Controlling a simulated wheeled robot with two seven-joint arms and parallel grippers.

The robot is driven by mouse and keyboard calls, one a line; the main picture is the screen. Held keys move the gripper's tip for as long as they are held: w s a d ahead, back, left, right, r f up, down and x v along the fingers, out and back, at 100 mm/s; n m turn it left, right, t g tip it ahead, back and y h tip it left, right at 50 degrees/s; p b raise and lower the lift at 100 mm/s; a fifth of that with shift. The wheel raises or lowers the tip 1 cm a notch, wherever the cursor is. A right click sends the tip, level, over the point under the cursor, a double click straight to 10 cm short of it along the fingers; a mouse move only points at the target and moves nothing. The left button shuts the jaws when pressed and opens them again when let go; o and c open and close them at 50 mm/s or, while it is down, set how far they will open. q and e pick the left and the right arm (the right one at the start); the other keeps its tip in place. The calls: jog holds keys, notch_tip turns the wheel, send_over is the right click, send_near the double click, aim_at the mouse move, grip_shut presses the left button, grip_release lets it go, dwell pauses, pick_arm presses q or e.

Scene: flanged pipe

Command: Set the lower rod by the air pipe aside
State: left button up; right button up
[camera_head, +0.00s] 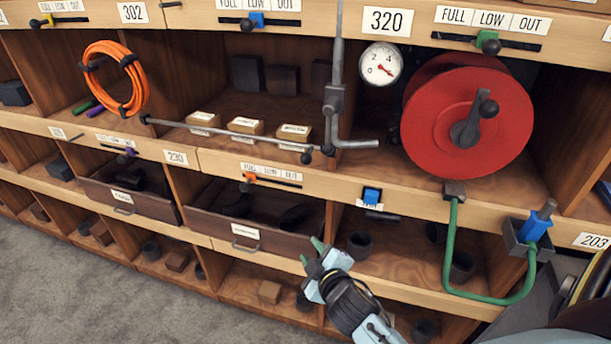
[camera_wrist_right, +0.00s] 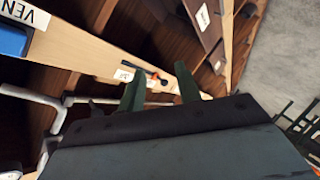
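The air pipe (camera_head: 335,97) is a grey upright pipe with a valve body and a foot bent to the right, beside a round gauge (camera_head: 381,64). A thin grey rod (camera_head: 225,134) with dark ends lies nearly level along the shelf front, its right end close to the pipe's foot. My right gripper (camera_head: 310,251) is below the rod and pipe, in front of the lower shelves. Its green fingers are apart with nothing between them, also in the right wrist view (camera_wrist_right: 160,88). Pale bars (camera_wrist_right: 50,103) show left there; I cannot tell which is the rod. My left gripper is not in view.
A red reel (camera_head: 466,115) stands right of the gauge. A green bent pipe (camera_head: 450,255) and a blue-handled fitting (camera_head: 536,226) jut out at lower right. Orange hose (camera_head: 92,72) hangs at left. Drawers (camera_head: 240,232) sit below the rod. Grey floor at lower left is clear.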

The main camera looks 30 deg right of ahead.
aim_at(308, 162)
notch_tip(308, 162, up, 17)
jog(key=d+t+h, duration=0.2)
jog(key=d+t, duration=0.1)
jog(key=x, duration=0.8)
jog(key=p+x, duration=0.1)
jog(key=x, duration=0.4)
jog(key=shift+w+a, duration=0.2)
jog(key=shift+c, duration=0.3)
grip_shut()
